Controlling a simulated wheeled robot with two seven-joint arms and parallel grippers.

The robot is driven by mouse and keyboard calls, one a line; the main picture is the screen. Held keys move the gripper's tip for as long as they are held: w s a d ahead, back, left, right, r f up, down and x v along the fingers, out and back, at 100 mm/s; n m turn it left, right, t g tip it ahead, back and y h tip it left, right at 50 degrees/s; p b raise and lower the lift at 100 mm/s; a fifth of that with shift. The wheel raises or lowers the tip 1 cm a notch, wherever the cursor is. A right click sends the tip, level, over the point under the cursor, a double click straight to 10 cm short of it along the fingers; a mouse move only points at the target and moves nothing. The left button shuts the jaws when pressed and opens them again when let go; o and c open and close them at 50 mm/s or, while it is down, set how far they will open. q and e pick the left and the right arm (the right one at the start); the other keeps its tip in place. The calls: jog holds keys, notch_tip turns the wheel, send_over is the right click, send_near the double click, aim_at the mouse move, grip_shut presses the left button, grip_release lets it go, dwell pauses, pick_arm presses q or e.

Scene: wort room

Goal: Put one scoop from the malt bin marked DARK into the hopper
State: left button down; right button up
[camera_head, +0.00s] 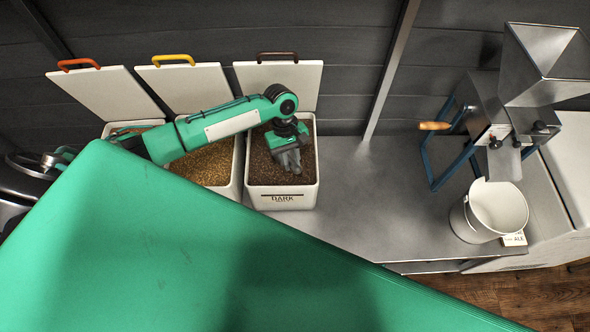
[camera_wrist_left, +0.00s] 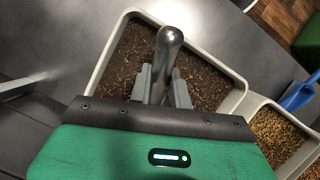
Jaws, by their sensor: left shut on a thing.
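The bin marked DARK (camera_head: 283,199) is white, open and full of dark brown malt (camera_head: 262,165). It also shows in the left wrist view (camera_wrist_left: 98,75). My left gripper (camera_head: 290,160) is over this bin, low at the malt. It is shut on a grey metal scoop, whose rounded handle (camera_wrist_left: 170,42) sticks up between the fingers in the left wrist view. The scoop's bowl is hidden, so I cannot tell whether it holds malt. The metal hopper (camera_head: 545,65) tops the mill at the far right. My right gripper is not in view.
A bin of paler malt (camera_head: 208,165) stands left of DARK, with another bin mostly hidden beyond. Their lids stand open behind. A blue scoop (camera_wrist_left: 298,95) shows in the wrist view. A white bucket (camera_head: 470,215) stands below the mill. The counter (camera_head: 365,205) between is clear.

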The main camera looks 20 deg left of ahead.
aim_at(300, 169)
pick_arm(q)
jog(key=y+p, duration=0.1)
jog(key=p, duration=0.3)
jog(key=shift+s+d+t, duration=0.3)
jog(key=shift+d+t, duration=0.05)
jog(key=shift+t, duration=0.05)
jog(key=shift+s+d+f+p, duration=0.15)
jog(key=shift+s+p, duration=0.05)
jog(key=shift+p, duration=0.2)
jog(key=p, duration=0.1)
jog(key=r+t+y+p, duration=0.1)
jog(key=p, duration=0.1)
jog(key=shift+s+d+r, duration=0.1)
jog(key=shift+s+d, duration=0.2)
jog(key=shift+d, duration=0.1)
jog(key=shift+t+y, duration=0.6)
jog(key=r+p, duration=0.1)
jog(key=p, duration=0.1)
jog(key=s+d+r+p, duration=0.1)
jog(key=p, duration=0.2)
jog(key=s+d+r+p, duration=0.1)
jog(key=p, duration=0.1)
jog(key=shift+s+d+r+p, duration=0.2)
jog(key=shift+d+r+p, duration=0.05)
jog(key=shift+r+p, duration=0.15)
jog(key=shift+s+d+r+t+y+p, duration=0.3)
jog(key=shift+s+d+r+p, duration=0.25)
jog(key=shift+p, duration=0.5)
